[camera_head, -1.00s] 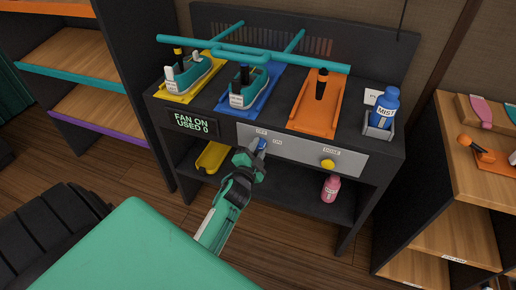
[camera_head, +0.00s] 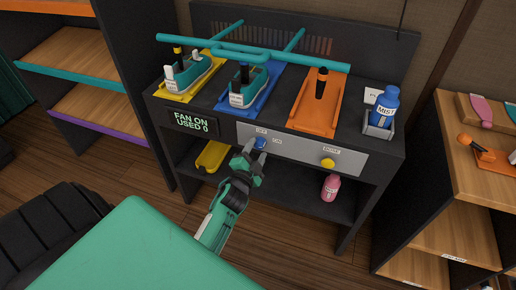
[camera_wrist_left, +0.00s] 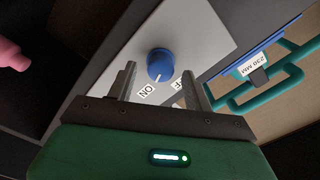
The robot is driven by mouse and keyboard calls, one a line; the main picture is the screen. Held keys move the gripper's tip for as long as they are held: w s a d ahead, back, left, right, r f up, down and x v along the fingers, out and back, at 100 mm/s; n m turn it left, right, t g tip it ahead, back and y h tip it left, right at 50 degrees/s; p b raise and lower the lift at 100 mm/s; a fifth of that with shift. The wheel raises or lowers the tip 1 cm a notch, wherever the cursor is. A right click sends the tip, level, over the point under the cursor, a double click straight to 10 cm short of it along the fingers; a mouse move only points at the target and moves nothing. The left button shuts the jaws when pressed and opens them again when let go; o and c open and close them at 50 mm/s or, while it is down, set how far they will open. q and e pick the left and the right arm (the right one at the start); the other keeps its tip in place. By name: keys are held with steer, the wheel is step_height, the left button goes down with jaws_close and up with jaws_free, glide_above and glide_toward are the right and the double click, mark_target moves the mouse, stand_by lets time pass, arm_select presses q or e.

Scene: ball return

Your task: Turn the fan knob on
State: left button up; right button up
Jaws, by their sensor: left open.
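The fan knob (camera_head: 260,143) is a round blue knob on the grey front panel; it also shows in the left wrist view (camera_wrist_left: 160,64). Its white pointer mark sits at the knob's lower edge, between the ON label (camera_wrist_left: 146,90) and the OFF label (camera_wrist_left: 178,86). My left gripper (camera_head: 248,157) is open in front of the panel, just below the knob. In the wrist view its two fingers stand either side of the knob, apart from it. My right gripper is not in view.
A yellow knob (camera_head: 327,163) is further right on the panel. Yellow, blue and orange trays (camera_head: 308,124) with tools stand on top, beside a blue MIST bottle (camera_head: 384,107). A pink bottle (camera_head: 330,187) and yellow tray (camera_head: 212,156) are on the lower shelf.

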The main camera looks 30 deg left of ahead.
arm_select(q)
steer(key=v, duration=1.2)
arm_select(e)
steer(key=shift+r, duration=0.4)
arm_select(q)
steer(key=shift+f, duration=0.1)
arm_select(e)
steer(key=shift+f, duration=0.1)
